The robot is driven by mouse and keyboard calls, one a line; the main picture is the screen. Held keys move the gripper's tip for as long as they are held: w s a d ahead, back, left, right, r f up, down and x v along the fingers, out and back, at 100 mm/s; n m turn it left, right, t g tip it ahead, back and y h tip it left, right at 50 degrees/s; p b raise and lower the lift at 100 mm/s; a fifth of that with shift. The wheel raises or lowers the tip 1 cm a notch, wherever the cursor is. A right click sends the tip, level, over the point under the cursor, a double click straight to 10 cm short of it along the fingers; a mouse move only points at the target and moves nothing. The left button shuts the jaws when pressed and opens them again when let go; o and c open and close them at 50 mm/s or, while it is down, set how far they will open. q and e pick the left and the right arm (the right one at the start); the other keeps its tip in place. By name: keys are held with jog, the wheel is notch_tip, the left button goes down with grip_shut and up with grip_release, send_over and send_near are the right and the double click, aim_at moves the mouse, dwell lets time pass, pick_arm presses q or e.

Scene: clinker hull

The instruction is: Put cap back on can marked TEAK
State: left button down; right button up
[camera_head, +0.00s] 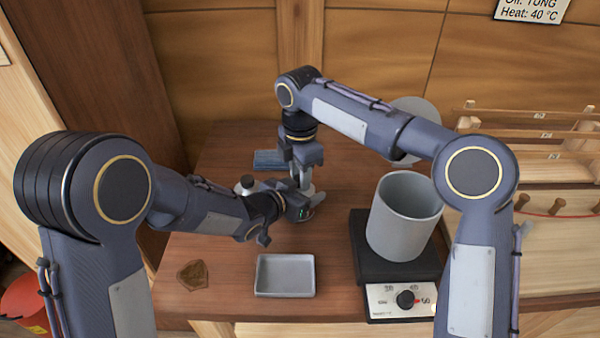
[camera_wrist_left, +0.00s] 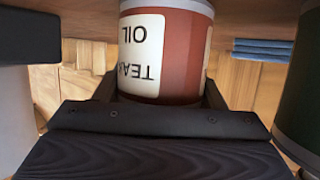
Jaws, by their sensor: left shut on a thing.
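The can marked TEAK OIL (camera_wrist_left: 170,55) is red with a cream label and fills the middle of the left wrist view, where it appears upside down. My left gripper (camera_head: 304,203) is shut around its side; its jaws also show in the left wrist view (camera_wrist_left: 160,105). In the head view the grippers mostly hide the can. My right gripper (camera_head: 302,178) points down just above the left one, over the can. Its fingertips are too small and covered to tell whether they hold anything. I cannot make out the cap or the can's top.
A dark can (camera_head: 246,184) stands left of the grippers, and a folded blue cloth (camera_head: 270,159) lies behind. A grey tray (camera_head: 285,276) and brown patch (camera_head: 193,275) are in front. A grey pot (camera_head: 403,215) stands on a hot plate (camera_head: 400,300) at right, near a wooden rack (camera_head: 540,135).

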jog(key=o, duration=0.3)
jog(key=shift+r, duration=2.25)
jog(key=shift+o, duration=0.4)
jog(key=o, duration=0.5)
notch_tip(320, 180, up, 8)
jog(key=shift+f, duration=0.25)
